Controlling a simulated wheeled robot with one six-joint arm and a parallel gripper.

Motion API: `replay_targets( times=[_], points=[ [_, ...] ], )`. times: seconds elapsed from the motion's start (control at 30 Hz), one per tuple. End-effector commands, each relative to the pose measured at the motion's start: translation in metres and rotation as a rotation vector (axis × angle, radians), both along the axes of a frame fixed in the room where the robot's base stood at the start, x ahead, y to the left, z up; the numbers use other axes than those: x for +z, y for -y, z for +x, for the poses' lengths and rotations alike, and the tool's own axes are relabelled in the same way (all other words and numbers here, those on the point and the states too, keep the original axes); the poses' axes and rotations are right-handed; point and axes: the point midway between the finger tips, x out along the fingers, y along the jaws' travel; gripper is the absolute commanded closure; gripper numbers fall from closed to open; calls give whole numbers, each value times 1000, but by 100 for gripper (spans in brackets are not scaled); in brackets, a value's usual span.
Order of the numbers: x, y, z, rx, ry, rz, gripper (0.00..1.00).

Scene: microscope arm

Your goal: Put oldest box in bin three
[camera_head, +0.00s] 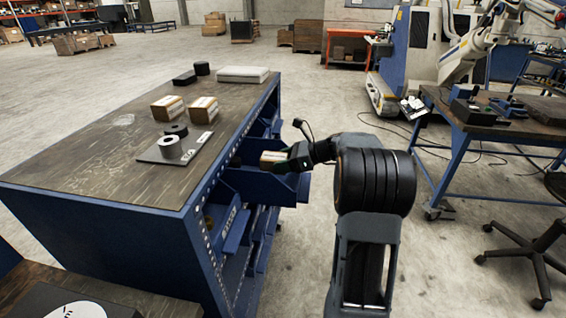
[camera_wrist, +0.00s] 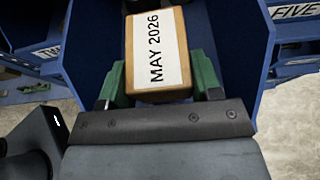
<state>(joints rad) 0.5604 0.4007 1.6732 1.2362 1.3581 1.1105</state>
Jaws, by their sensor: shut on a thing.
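A small brown box (camera_wrist: 147,88) with a white label reading MAY 2026 is between the green fingers of my gripper (camera_wrist: 158,82), which is shut on it. In the head view the box (camera_head: 272,157) shows at the tip of my gripper (camera_head: 284,160). It is over a pulled-out blue bin (camera_head: 262,186) on the workbench's right side. The wrist view also shows this bin's blue walls (camera_wrist: 238,50) around the box; its label is hidden. Two more brown boxes (camera_head: 168,108) (camera_head: 203,110) with white labels stand on the workbench, their dates unreadable.
A bin label reading FIVE (camera_wrist: 296,11) is at the right; one starting with T (camera_wrist: 48,52) is at the left. Another blue bin (camera_head: 236,228) sticks out nearer. Open floor lies right of the workbench.

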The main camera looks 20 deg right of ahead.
Motion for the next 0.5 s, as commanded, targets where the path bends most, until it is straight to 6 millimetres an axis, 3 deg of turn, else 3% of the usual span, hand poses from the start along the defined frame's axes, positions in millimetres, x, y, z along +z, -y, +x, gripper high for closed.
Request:
replay_targets(
  times=[0.5],
  points=[
    [-7,0,0,-1,1,1,77]
  ],
)
